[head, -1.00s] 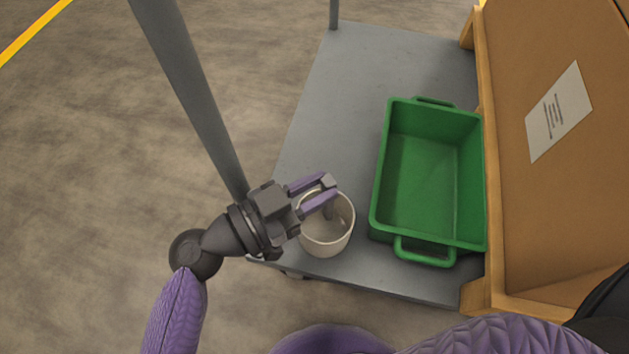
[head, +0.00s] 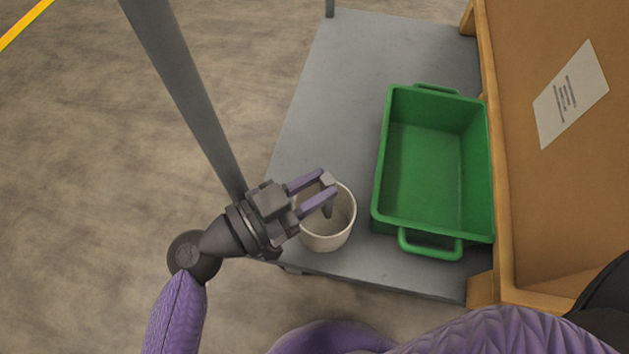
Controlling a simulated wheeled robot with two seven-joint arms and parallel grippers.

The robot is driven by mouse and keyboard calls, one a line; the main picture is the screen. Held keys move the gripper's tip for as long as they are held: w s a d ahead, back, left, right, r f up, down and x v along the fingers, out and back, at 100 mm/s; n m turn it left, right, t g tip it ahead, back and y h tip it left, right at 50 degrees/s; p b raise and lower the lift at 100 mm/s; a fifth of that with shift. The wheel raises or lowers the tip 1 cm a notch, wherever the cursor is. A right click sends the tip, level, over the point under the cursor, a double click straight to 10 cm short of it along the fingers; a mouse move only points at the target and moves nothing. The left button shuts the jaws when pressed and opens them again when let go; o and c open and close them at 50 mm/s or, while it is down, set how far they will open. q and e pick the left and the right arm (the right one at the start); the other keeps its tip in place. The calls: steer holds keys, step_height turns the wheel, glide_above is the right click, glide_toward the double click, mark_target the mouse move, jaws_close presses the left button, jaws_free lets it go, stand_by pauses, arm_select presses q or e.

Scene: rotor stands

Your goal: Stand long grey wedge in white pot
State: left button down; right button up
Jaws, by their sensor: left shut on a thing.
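The white pot (head: 325,241) stands upright on the grey shelf, just left of the green crate. My left gripper (head: 329,184) is over the pot's mouth, coming in from the left. Its purple fingers are shut on the long grey wedge (head: 328,209), whose top shows between the fingertips. The wedge hangs down into the pot's opening. Its lower end is hard to make out, so I cannot tell whether it touches the pot's floor. My right gripper is not in view.
A green crate (head: 384,158), empty, stands on the grey shelf (head: 335,85) right of the pot. A grey post (head: 185,90) rises at the shelf's left edge, close to my left gripper. A brown board with a paper sheet (head: 571,94) bounds the right side.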

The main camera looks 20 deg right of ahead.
arm_select(q)
steer(key=shift+c, duration=2.1)
jaws_free()
steer(key=shift+a, duration=0.25)
steer(key=s+a+p, duration=0.1)
steer(key=s+a, duration=0.1)
steer(key=a, duration=0.7)
steer(key=shift+a, duration=0.15)
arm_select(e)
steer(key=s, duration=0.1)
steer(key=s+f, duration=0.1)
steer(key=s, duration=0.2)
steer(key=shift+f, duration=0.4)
arm_select(q)
steer(key=shift+w, duration=0.1)
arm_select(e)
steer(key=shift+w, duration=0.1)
